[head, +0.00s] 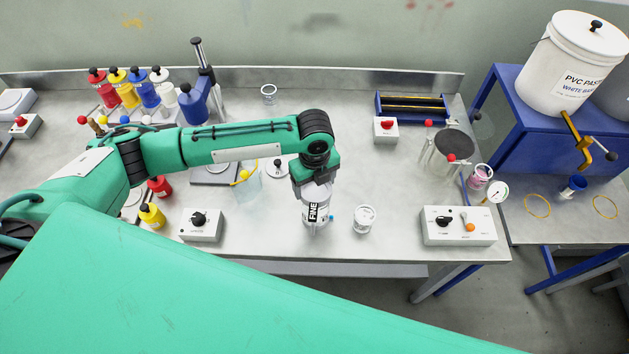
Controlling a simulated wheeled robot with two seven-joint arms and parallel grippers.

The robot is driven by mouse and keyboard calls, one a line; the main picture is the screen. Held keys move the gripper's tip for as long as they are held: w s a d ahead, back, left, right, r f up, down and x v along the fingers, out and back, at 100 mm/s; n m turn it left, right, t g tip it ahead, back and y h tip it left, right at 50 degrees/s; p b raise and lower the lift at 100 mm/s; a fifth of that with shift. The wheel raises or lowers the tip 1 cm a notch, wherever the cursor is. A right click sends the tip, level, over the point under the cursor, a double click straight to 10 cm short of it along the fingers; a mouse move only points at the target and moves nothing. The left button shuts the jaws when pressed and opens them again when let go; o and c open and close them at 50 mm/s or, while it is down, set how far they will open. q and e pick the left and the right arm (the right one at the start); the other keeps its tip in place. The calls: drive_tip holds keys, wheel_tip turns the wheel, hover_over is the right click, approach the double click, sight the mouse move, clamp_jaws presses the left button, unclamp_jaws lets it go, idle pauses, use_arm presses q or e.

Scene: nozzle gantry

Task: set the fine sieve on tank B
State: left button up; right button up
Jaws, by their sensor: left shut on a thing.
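My left gripper (314,184) points down over the front middle of the bench. It is shut on the fine sieve (318,212), a pale cylinder with a black and white FINE label. The gripper covers the sieve's top, and I cannot tell whether its bottom touches the bench. I can make out no label for tank B. A small clear-and-white jar (364,219) stands just right of the sieve, apart from it. A clear vessel (246,182) with a yellow part at its rim stands to the left. My right gripper is not in view.
Control boxes stand at the front left (201,225) and front right (458,226). A dark-topped stand (453,146) is at the right, near a pink jar (480,177). Colored bottles (130,88) line the back left. The bench (340,130) is clear behind my gripper.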

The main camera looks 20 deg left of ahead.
sight(315, 186)
use_arm(q)
drive_tip(key=shift+f, duration=0.15)
drive_tip(key=o, duration=0.7)
wheel_tip(315, 186, up, 3)
drive_tip(key=p, duration=0.3)
drive_tip(key=shift+r+p, duration=0.65)
drive_tip(key=shift+r, duration=3.35)
